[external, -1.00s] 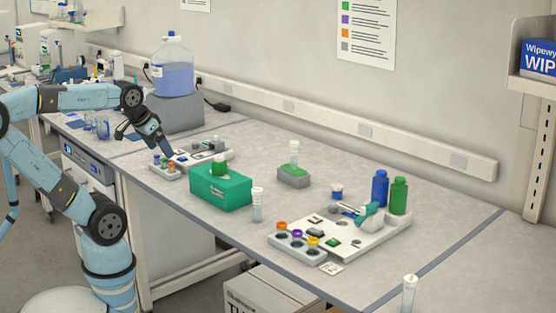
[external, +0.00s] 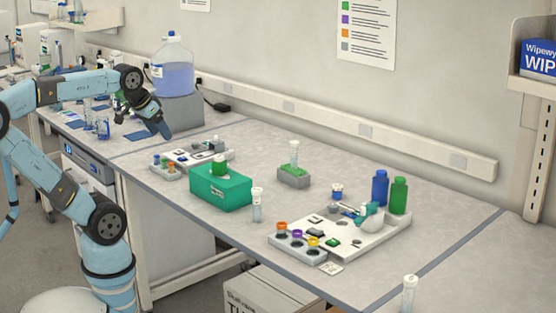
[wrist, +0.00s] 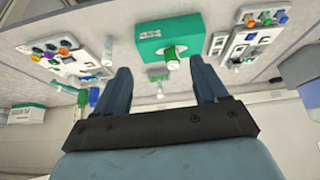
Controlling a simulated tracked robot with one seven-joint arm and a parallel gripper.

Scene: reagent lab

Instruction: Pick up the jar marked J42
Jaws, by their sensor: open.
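I cannot read J42 on any jar. A jar with a green cap (external: 218,165) stands in or on the teal box (external: 222,190); it also shows between my fingers in the wrist view (wrist: 171,58). A clear, white-capped jar (external: 257,208) stands on the bench right of the box. Another (external: 294,156) is upright on a grey block behind. A third (external: 409,295) is at the front right. My gripper (external: 163,130) is open and empty, above the bench at the left, apart from all jars. Its fingers (wrist: 160,72) frame the lower view in the wrist camera.
A white tray (external: 362,240) holds tools and lies by a rack with coloured caps (external: 298,248). Blue (external: 380,188) and green (external: 399,195) bottles stand behind it. A smaller tray (external: 190,152) is left of the box. A big blue-liquid carboy (external: 171,72) stands behind my gripper.

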